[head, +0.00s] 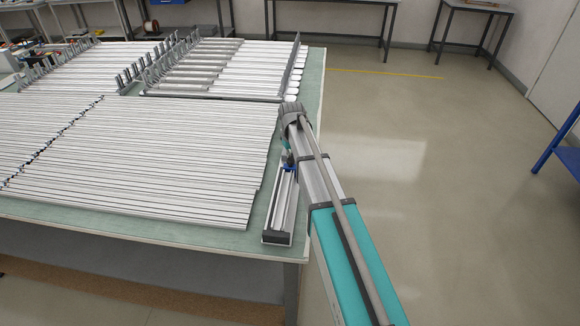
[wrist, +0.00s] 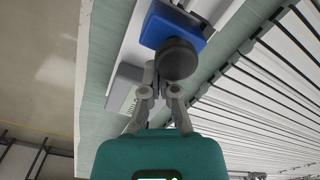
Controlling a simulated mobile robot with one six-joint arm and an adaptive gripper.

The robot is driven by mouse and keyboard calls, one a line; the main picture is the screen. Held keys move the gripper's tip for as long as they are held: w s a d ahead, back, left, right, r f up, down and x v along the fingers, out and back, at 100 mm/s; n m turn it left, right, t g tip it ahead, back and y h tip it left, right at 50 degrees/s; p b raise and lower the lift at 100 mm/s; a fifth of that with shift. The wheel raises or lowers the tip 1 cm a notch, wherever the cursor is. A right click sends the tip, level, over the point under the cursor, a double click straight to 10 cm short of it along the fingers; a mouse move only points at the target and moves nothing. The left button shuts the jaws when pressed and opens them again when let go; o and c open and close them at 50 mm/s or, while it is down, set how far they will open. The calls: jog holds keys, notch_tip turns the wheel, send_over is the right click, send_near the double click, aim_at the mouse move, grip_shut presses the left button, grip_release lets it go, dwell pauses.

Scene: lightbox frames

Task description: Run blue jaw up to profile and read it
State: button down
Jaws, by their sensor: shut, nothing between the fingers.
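In the wrist view, the blue jaw (wrist: 173,27) is a blue block with a round black knob (wrist: 176,60) on its near side. It sits on a pale rail beside the table edge. My gripper (wrist: 158,82) is shut and empty, its fingertips right at the knob; I cannot tell whether they touch it. A grey box (wrist: 123,88), perhaps the readout, lies left of the fingers; no figures are legible. In the head view, the measuring rail (head: 282,208) lies along the table's right edge. My arm hides its far part, and the jaw is hard to make out there.
Long white profiles (head: 150,150) lie in rows on the green table (head: 225,238), left of the rail. Racks with upright posts (head: 160,65) stand behind them. The floor right of the table is clear. A blue frame (head: 560,140) stands at far right.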

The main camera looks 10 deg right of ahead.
jog(key=shift+s+a, duration=0.2)
jog(key=shift+s, duration=0.55)
dwell(0.5)
jog(key=shift+w+d, duration=0.1)
jog(key=shift+w, duration=0.15)
jog(key=shift+w+d, duration=0.1)
jog(key=shift+w, duration=0.3)
jog(key=shift+r, duration=0.1)
notch_tip(320, 180, up, 7)
jog(key=p, duration=0.7)
dwell(0.4)
dwell(0.3)
jog(key=s+m, duration=0.2)
jog(key=s, duration=2.4)
jog(key=shift+d, duration=0.35)
